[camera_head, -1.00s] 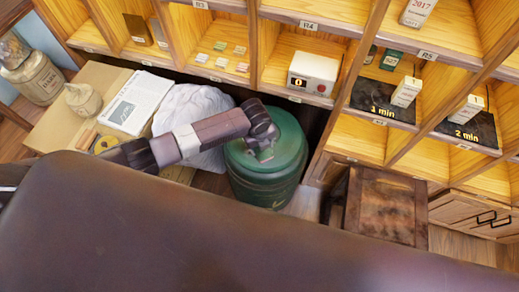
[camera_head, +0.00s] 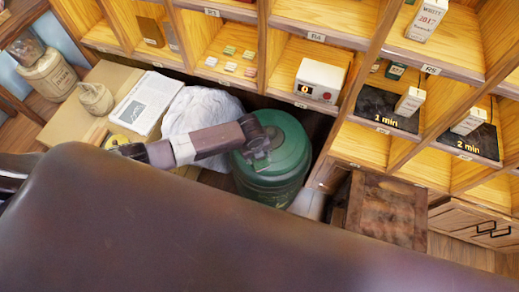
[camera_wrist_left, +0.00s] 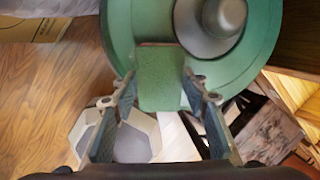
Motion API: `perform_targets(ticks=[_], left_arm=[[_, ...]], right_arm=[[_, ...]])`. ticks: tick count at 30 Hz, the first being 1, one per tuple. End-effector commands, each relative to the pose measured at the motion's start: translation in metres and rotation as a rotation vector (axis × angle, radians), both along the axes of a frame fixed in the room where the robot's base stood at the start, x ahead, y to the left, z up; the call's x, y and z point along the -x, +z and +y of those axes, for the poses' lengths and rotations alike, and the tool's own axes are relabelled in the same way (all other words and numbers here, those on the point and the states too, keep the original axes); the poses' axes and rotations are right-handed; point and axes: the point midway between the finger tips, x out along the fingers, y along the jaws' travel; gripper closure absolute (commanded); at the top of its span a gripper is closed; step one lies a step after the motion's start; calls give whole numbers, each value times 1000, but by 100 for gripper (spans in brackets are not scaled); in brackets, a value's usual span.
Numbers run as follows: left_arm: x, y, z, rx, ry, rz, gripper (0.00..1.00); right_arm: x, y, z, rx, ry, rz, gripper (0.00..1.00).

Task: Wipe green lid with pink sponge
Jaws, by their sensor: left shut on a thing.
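The green lid (camera_head: 287,135) tops a round green canister (camera_head: 275,185) in the middle of the head view. In the left wrist view the lid (camera_wrist_left: 258,68) fills the top, with a grey round knob (camera_wrist_left: 214,22). My left gripper (camera_wrist_left: 160,80) holds a small block, which I take to be the sponge (camera_wrist_left: 160,88), between its fingers. Its face looks green, with a thin pinkish strip along its far edge. The block overlaps the lid beside the knob; I cannot tell whether they touch. In the head view my left gripper (camera_head: 260,152) is over the lid. My right gripper is out of view.
A white bag (camera_head: 198,110) stands close left of the canister. A low table holds a newspaper (camera_head: 145,100) and a jar (camera_head: 96,98). Wooden shelves (camera_head: 315,52) rise behind. A dark wooden stool (camera_head: 387,205) stands right of the canister.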

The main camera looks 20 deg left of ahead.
Motion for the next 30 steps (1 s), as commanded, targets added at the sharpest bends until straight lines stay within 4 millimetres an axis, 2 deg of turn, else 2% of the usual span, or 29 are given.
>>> perform_targets(ticks=[6,11,18,23,30], left_arm=[[21,-4,2,-1,-1,7,86],[28,-8,3,-1,-1,7,86],[27,-7,18,-5,0,10,86],[24,-7,20,-4,-1,6,86],[6,-2,17,-1,0,1,86]], right_arm=[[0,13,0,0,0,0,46],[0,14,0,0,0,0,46],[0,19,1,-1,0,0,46],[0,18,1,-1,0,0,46],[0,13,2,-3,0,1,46]])
